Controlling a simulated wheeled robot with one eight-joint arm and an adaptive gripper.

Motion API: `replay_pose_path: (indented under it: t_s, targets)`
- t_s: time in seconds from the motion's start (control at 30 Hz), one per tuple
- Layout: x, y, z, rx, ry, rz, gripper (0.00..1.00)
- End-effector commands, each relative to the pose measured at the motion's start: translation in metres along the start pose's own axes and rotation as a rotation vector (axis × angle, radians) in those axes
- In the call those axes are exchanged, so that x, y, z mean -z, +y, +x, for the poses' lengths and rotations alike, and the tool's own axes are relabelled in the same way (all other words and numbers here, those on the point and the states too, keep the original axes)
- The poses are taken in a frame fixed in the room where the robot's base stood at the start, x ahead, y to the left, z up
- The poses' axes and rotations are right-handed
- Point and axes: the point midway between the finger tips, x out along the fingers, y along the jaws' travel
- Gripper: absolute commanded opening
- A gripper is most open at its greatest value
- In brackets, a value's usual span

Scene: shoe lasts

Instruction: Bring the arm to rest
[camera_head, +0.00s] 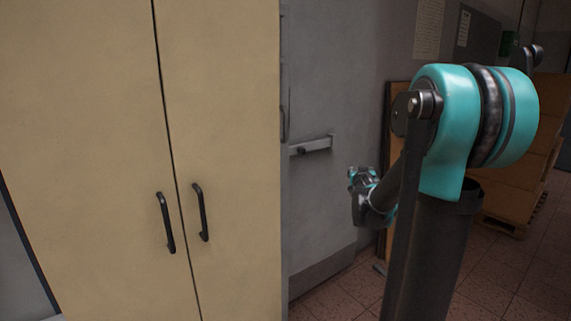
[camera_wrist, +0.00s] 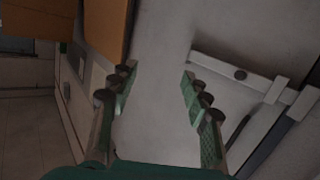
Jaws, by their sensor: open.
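My gripper (camera_wrist: 157,82) is open in the wrist view. Its two green-padded fingers stand well apart, with nothing between them. Beyond the fingertips is a plain grey surface. In the head view my teal and black arm rises on the right and bends down and away. Its far end is small there, in front of the grey door, partly hidden by my own arm links. I cannot make out the fingers in that view.
A beige cabinet (camera_head: 100,120) with two black handles fills the left of the head view, both doors shut. Behind stands a grey door (camera_head: 325,215) with a push bar (camera_head: 312,146). Stacked brown boxes (camera_head: 528,165) stand at the right. Tiled floor (camera_head: 335,296) shows between.

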Motion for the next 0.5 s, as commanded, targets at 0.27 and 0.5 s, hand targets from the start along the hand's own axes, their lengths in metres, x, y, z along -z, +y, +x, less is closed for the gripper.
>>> replay_pose_path:
  t_s: [0.27,0.5]
  targets:
    - [-0.138,0.017,-0.133,-0.051,-0.459,-0.004,0.48]
    - [-0.241,-0.004,-0.252,0.087,-0.811,-0.04,0.48]
